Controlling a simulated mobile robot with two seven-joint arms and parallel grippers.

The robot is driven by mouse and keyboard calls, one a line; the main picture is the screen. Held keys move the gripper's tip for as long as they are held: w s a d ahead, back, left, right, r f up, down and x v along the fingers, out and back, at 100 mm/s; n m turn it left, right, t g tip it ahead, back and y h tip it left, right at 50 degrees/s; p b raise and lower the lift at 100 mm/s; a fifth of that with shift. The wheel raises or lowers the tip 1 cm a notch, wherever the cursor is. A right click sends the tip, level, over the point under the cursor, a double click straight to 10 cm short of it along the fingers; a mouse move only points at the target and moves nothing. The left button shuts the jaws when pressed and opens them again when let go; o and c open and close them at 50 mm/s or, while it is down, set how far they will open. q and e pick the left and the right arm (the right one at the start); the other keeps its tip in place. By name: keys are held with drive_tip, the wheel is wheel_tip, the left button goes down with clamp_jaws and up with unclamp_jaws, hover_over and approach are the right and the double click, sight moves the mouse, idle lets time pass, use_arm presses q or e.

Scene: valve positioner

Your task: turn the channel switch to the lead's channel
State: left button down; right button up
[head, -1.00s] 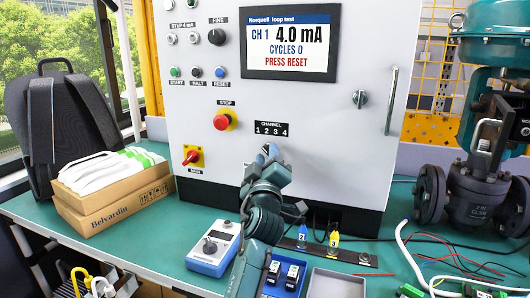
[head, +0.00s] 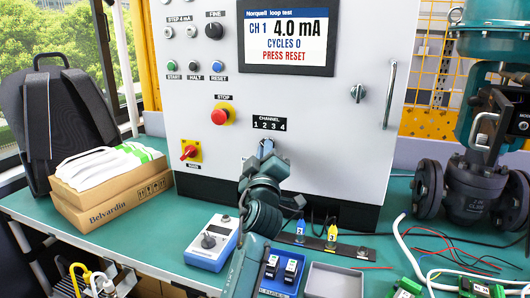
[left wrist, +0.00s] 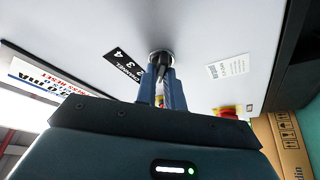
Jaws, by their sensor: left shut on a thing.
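The channel switch (left wrist: 158,60) is a small dark knob in a round collar on the white cabinet front, beside the CHANNEL 1 2 3 4 label (head: 269,123). My left gripper (head: 266,148) is at the switch, just below that label. In the left wrist view its two blue fingers (left wrist: 160,84) are shut on the knob from both sides. In the head view the gripper mostly hides the knob, so its pointing cannot be read. The display (head: 287,35) reads CH 1, 4.0 mA, CYCLES 0, PRESS RESET. A blue tag (head: 300,231) and a yellow tag marked 3 (head: 332,237) stand at a dark strip (head: 350,252). My right gripper is out of view.
The red stop button (head: 221,114) and red-yellow main switch (head: 190,151) are left of the gripper. A blue-white handheld device (head: 212,243), a blue tray (head: 264,282) and a grey tray (head: 334,282) are on the green bench. A cabinet handle (head: 390,95) is at right.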

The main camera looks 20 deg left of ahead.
use_arm(q)
drive_tip(key=shift+m, duration=0.5)
drive_tip(key=shift+a+r+m+h+p, duration=0.15)
drive_tip(key=shift+m+h+p, duration=1.75)
drive_tip(key=shift+m, duration=2.15)
drive_tip(key=shift+a+m+h+p, duration=0.1)
drive_tip(key=shift+m+h+p, duration=1.8)
drive_tip(key=shift+m, duration=2.2)
drive_tip(key=shift+a+r+m+h+p, duration=0.15)
drive_tip(key=shift+m+h+p, duration=1.7)
drive_tip(key=shift+m, duration=2.2)
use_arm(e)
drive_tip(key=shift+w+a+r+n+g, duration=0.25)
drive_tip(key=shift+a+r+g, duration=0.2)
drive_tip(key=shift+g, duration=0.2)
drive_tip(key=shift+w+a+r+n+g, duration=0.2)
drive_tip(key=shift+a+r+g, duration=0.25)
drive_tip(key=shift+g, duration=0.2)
use_arm(q)
drive_tip(key=shift+f+h, duration=0.2)
drive_tip(key=shift+h, duration=0.05)
